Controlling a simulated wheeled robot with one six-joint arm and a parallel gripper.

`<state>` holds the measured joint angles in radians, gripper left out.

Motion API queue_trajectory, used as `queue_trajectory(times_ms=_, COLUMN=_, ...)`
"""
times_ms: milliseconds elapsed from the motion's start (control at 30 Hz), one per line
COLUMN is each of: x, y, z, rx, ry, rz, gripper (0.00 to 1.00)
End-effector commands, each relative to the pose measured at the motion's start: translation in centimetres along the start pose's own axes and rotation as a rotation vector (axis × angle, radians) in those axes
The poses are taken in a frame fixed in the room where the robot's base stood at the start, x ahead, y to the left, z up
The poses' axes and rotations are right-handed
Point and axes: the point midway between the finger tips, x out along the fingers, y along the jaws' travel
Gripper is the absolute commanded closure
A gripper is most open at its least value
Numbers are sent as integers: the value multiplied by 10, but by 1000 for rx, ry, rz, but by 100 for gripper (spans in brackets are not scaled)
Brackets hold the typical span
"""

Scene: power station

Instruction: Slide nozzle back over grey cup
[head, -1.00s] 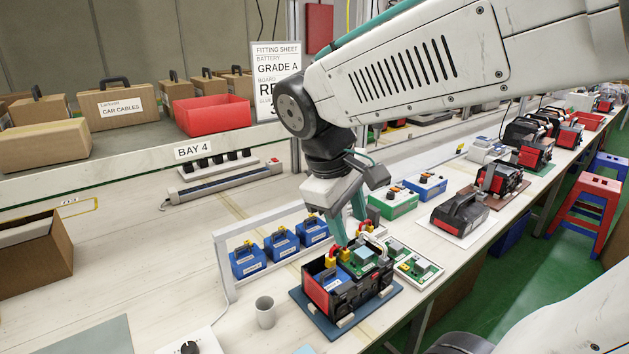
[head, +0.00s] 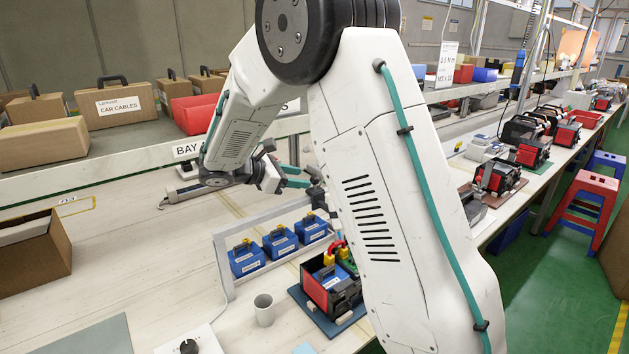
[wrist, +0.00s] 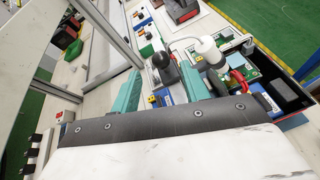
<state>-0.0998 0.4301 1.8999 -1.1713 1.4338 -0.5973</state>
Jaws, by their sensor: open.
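My gripper (head: 302,177) is open, its two teal fingers pointing right toward a dark part (head: 318,195) above the battery case. In the wrist view my gripper (wrist: 158,85) has its fingers either side of a dark rounded knob (wrist: 165,68), apparently with nothing gripped. A white cylinder (wrist: 208,50) with a pale hose is beside the knob; it looks like the nozzle, but I cannot be sure. The grey cup (head: 264,310) stands upright on the bench, left of the case and well away from my gripper. My arm hides part of the dark fitting.
A white frame (head: 219,262) stands around several blue batteries (head: 280,243). The open black and red case (head: 325,283) sits on a dark blue mat (head: 313,318) beside the cup. A control box with a black knob (head: 189,347) is at the front left.

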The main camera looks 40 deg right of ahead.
Motion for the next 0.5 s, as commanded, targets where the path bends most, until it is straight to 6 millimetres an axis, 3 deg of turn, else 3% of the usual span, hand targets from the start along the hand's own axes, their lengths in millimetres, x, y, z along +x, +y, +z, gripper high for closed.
queue_trajectory(times_ms=300, x=50, y=-1, z=0, rx=1, ry=0, rz=-4, gripper=55)
queue_trajectory(times_ms=500, x=61, y=-1, z=0, rx=2, ry=2, rz=-3, gripper=55)
